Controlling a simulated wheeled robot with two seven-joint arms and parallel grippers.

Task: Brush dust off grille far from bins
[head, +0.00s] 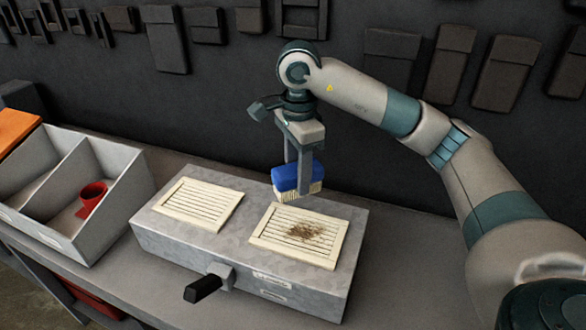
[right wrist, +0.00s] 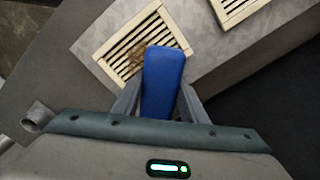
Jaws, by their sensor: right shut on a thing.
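My right gripper (head: 304,168) is shut on a blue-backed brush (head: 297,178) with pale bristles facing down. It holds the brush just above the back edge of the right grille, and a gap to the grille cannot be judged exactly. The brush back (right wrist: 164,80) fills the middle of the right wrist view. The right grille (head: 262,236), cream and slatted, lies on a grey metal box (head: 180,238) and has a patch of brown dust (head: 306,231) near its middle. The left grille (head: 200,205), nearer the bins, looks clean. My left gripper is not in view.
A grey divided bin (head: 122,200) stands left of the box, with a red cup-like object (head: 92,196) in one compartment. An orange surface (head: 16,128) is at the far left. A dark handle (head: 203,288) sticks out of the box front. The bench right of the box is clear.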

